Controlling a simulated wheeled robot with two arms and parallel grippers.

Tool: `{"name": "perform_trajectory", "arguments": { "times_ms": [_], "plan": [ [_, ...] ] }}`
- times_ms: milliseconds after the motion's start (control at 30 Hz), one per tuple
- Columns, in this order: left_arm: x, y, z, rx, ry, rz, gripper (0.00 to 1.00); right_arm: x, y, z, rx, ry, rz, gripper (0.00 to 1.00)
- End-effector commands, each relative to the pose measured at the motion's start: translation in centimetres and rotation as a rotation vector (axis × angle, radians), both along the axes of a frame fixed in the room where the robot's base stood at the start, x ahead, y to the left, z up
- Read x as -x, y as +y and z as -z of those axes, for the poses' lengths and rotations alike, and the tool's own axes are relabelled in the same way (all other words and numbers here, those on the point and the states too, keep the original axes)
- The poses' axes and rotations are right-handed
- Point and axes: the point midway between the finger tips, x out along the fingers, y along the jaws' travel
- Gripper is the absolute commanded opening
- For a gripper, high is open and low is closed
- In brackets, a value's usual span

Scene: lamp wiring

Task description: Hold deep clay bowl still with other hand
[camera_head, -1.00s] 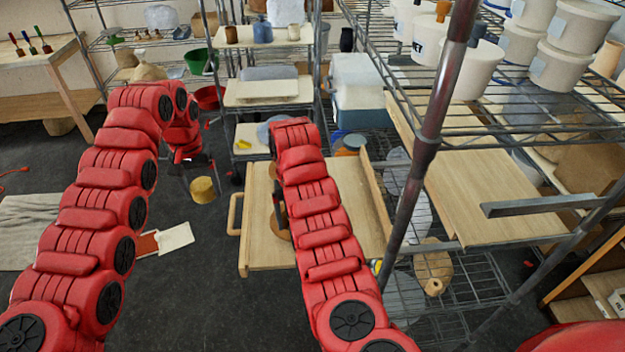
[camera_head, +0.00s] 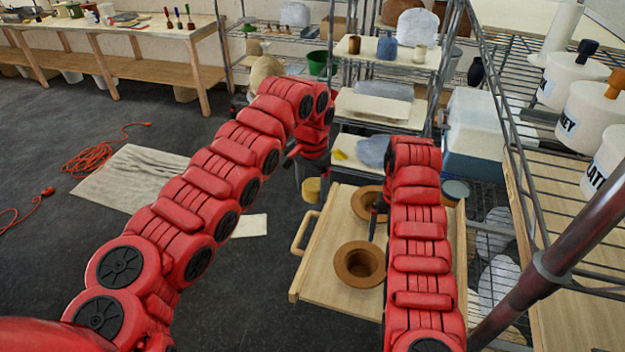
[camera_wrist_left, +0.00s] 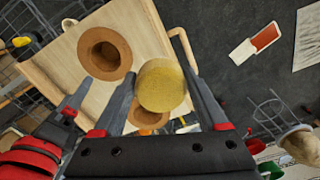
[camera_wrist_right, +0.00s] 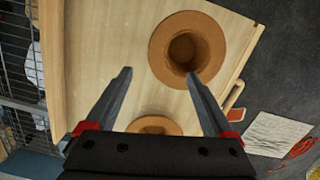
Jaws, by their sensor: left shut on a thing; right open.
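Two brown clay bowls with wide rims stand on a wooden board. The near bowl (camera_head: 360,264) shows a deep hollow; the far bowl (camera_head: 367,203) is partly hidden by my right arm. I cannot tell for sure which is the deep one. In the right wrist view one bowl (camera_wrist_right: 187,49) lies beyond my fingertips and the other (camera_wrist_right: 155,125) is partly hidden by the gripper. My right gripper (camera_wrist_right: 160,80) is open and empty above the board, apparently touching neither bowl. My left gripper is shut on a round yellow sponge (camera_wrist_left: 160,86), left of the board in the head view (camera_head: 311,190).
The board (camera_head: 325,265) has a handle on its left side. Wire shelving with white tubs (camera_head: 595,110) stands close on the right. A shelf of vessels (camera_head: 390,50) stands behind. A cloth (camera_head: 130,180) and orange cord (camera_head: 95,160) lie on the open floor at left.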

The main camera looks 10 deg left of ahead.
Motion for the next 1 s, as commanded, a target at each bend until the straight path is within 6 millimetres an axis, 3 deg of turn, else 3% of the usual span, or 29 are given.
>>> {"name": "perform_trajectory", "arguments": {
  "times_ms": [200,433,667,1000],
  "plan": [
    [1.5,-4.1,4.6,-0.001,0.003,0.632,0.31,0.0,0.0,0.0,0.0,0.0,0.001,0.87],
    [3.2,-7.1,7.8,0.0,0.0,1.125,0.31,0.0,0.0,0.0,0.0,0.0,0.001,0.87],
    [3.7,-8.2,8.7,0.0,-0.004,1.286,0.31,0.0,-0.1,0.6,0.002,-0.001,0.001,0.87],
    [3.7,-8.1,8.7,0.0,-0.004,1.287,0.31,0.9,-0.1,6.7,0.0,0.003,0.0,0.87]
  ]
}}
